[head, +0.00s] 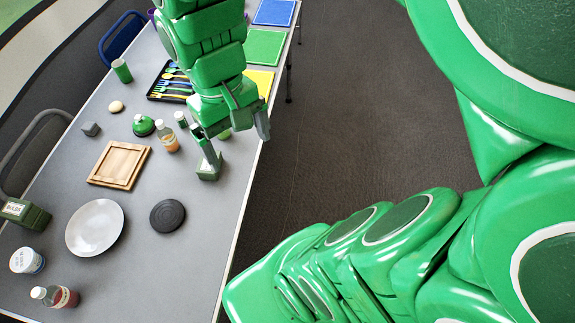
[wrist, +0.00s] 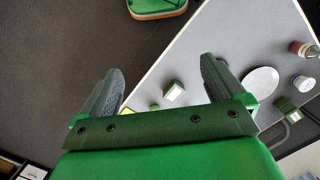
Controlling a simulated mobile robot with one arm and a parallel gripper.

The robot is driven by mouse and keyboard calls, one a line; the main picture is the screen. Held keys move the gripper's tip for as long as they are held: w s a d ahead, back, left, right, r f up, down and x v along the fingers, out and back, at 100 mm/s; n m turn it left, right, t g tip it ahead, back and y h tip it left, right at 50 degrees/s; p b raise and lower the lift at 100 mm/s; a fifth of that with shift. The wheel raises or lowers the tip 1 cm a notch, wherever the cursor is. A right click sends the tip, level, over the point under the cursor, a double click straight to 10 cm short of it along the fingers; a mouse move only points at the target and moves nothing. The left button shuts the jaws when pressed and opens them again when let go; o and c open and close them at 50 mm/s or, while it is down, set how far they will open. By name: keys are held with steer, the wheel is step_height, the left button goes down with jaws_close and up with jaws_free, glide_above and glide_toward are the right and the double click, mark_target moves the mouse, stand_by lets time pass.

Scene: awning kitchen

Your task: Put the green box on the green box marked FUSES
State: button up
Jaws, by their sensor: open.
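My gripper (head: 238,150) is open and empty above the right edge of the table, its fingers apart in the wrist view (wrist: 161,68). A small green box (head: 208,174) stands on the table by the left finger in the head view, partly covered by it. It also appears beyond the fingertips, apart from them, in the wrist view (wrist: 174,92); its pale label is too small to read. Another green box (head: 24,214) stands at the table's left edge, with a label that seems to read BULBS; it also shows in the wrist view (wrist: 285,105). I cannot make out a FUSES label.
A white plate (head: 94,228), a white tub (head: 27,261) and a red bottle (head: 55,296) stand further left. The near right of the table is clear.

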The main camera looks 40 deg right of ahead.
steer(key=s+d+f, duration=0.1)
steer(key=s+f, duration=0.1)
steer(key=s, duration=0.4)
steer(key=shift+s+d+m, duration=0.25)
steer(key=shift+d+m, duration=0.05)
steer(key=shift+o, duration=0.3)
steer(key=w+a+f+m+t+y, duration=0.1)
steer(key=w+a+f+m+y, duration=0.2)
steer(key=w, duration=0.4)
steer(key=w+a+f+m+t+y, duration=0.1)
steer(key=w+a+f+m, duration=0.1)
steer(key=w+m, duration=0.4)
steer(key=w+a+f+m+t+y, duration=0.1)
steer(key=w+a+f+m+y, duration=0.15)
steer(key=w, duration=0.55)
steer(key=w+d+f+m+t, duration=0.3)
steer(key=w+d+f+m, duration=0.15)
steer(key=w+m, duration=0.3)
steer(key=w+d+f+m+t, duration=0.2)
steer(key=w+d+f+m, duration=0.3)
steer(key=m, duration=0.3)
steer(key=x, duration=1.1)
steer(key=shift+w+a+r, duration=0.25)
steer(key=shift+w+a, duration=0.05)
steer(key=shift+a, duration=0.1)
steer(key=shift+d+r, duration=0.1)
